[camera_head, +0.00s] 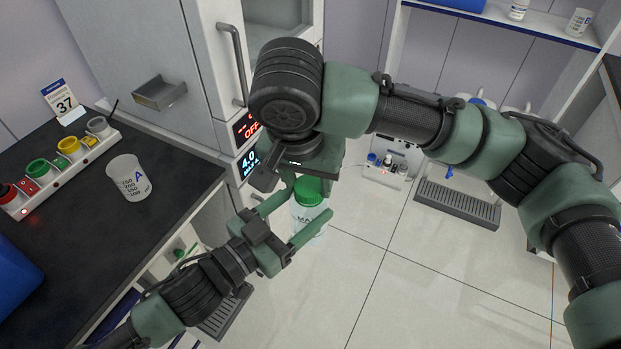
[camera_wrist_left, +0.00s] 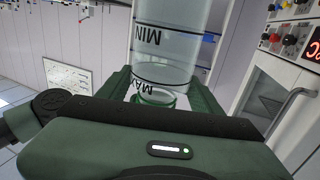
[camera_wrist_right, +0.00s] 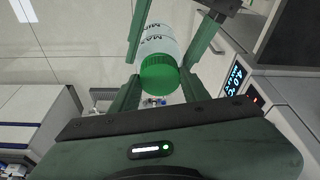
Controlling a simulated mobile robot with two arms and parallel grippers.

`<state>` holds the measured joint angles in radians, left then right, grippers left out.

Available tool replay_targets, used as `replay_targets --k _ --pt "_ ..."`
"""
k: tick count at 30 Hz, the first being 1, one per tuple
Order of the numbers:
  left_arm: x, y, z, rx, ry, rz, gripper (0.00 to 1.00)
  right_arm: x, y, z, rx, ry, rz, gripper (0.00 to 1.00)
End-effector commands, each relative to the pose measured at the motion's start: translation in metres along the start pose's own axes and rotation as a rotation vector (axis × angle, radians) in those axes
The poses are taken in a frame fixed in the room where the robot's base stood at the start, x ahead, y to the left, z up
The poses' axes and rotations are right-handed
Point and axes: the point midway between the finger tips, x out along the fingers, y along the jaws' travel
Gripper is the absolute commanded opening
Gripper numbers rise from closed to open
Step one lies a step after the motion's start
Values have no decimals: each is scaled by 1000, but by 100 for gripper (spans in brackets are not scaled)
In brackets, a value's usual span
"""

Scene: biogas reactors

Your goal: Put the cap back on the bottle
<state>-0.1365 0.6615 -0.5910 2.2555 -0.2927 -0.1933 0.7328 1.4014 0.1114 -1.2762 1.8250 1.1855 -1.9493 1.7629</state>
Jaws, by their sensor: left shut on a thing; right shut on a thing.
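The clear bottle (camera_head: 306,217) with MIN and MAX marks stands roughly upright in mid-air between the fingers of my left gripper (camera_head: 296,212), which is shut on it. The bottle also shows in the left wrist view (camera_wrist_left: 170,58) and the right wrist view (camera_wrist_right: 163,36). The green cap (camera_head: 308,189) is at the bottle's top end. My right gripper (camera_wrist_right: 160,77) comes from above and is shut on the cap (camera_wrist_right: 159,76). The cap looks in line with the bottle and against its mouth; whether it is threaded on cannot be told.
A dark counter (camera_head: 110,235) at left carries a white beaker (camera_head: 129,177), a button box (camera_head: 60,160) and a calendar (camera_head: 62,101). A cabinet with a handle (camera_head: 233,62) and lit displays (camera_head: 248,162) stands close behind my grippers. Open floor (camera_head: 400,290) lies to the right.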

Motion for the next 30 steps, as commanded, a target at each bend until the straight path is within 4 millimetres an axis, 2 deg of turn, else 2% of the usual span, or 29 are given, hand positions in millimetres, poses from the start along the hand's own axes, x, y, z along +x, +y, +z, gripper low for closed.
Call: replay_targets --k 9,13,18,26,27,29,30 --pt "0 1 -2 3 4 3 0 0 -6 -3 799 0 228 3" --pt "0 1 -2 3 4 4 0 1 -6 -4 1047 -2 297 3" --pt "0 2 -2 3 4 4 0 1 -6 -4 1179 -1 332 3" --pt "0 2 -2 2 5 5 0 1 -6 -5 1184 -1 331 3" --pt "0 2 -2 1 5 5 0 1 -6 -5 1183 -1 331 54" --pt "0 2 -2 1 5 5 0 1 -6 -5 1183 -1 331 68" --pt "0 2 -2 1 5 5 0 1 -6 -5 1182 -1 331 68"
